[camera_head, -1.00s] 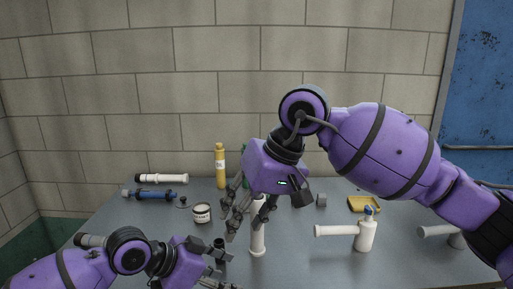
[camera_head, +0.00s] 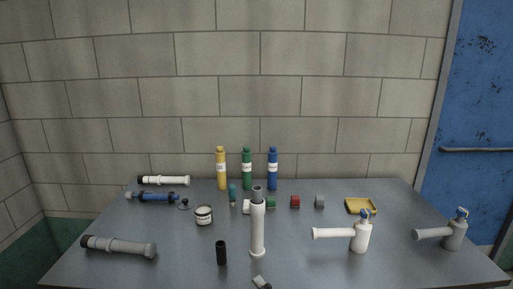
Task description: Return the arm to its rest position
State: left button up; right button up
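Neither of my arms nor grippers shows in the head view now. On the grey table (camera_head: 180,262) a white upright pipe (camera_head: 257,230) with a grey top stands near the middle. A white tap-like piece (camera_head: 361,236) with a blue top and a side spout stands right of it. A similar grey piece (camera_head: 455,236) stands at the far right. A short black cylinder (camera_head: 221,253) stands left of the upright pipe.
Yellow (camera_head: 221,170), green (camera_head: 247,170) and blue (camera_head: 272,170) bottles stand at the back. A grey pipe (camera_head: 120,247), a blue pipe (camera_head: 155,197) and a white pipe (camera_head: 165,181) lie left. A jar (camera_head: 204,216), small blocks and a yellow tray (camera_head: 361,213) also rest there.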

jog(key=s+d+f+m+h, duration=0.4)
jog(key=d+f+m+h, duration=0.35)
jog(key=f+m, duration=0.35)
pick_arm(q)
jog(key=s+a+f+n+y, duration=0.1)
jog(key=s+a+f+y, duration=0.1)
jog(key=s, duration=0.6)
jog(key=s+a+f+n+y+p, duration=0.1)
jog(key=s+a+f+n+y, duration=0.1)
jog(key=s, duration=0.7)
jog(key=a+f, duration=0.1)
jog(key=a, duration=0.1)
jog(key=shift+s+a+y, duration=0.3)
pick_arm(e)
jog(key=s+d+f+m+g+h, duration=0.1)
jog(key=s+d+f+m+g, duration=0.1)
jog(key=s+f+m, duration=0.3)
jog(key=s+d+f+m+g+h, duration=0.2)
jog(key=s+d+f+m, duration=0.3)
jog(key=s+f, duration=0.3)
jog(key=s+d+f+m+g+h, duration=0.2)
jog(key=s+d+f+m+g, duration=0.1)
jog(key=s, duration=0.7)
notch_tip(320, 180, down, 3)
jog(key=shift+s+d+f+m, duration=0.2)
jog(key=shift+s+d+m, duration=0.25)
jog(key=shift+m, duration=0.55)
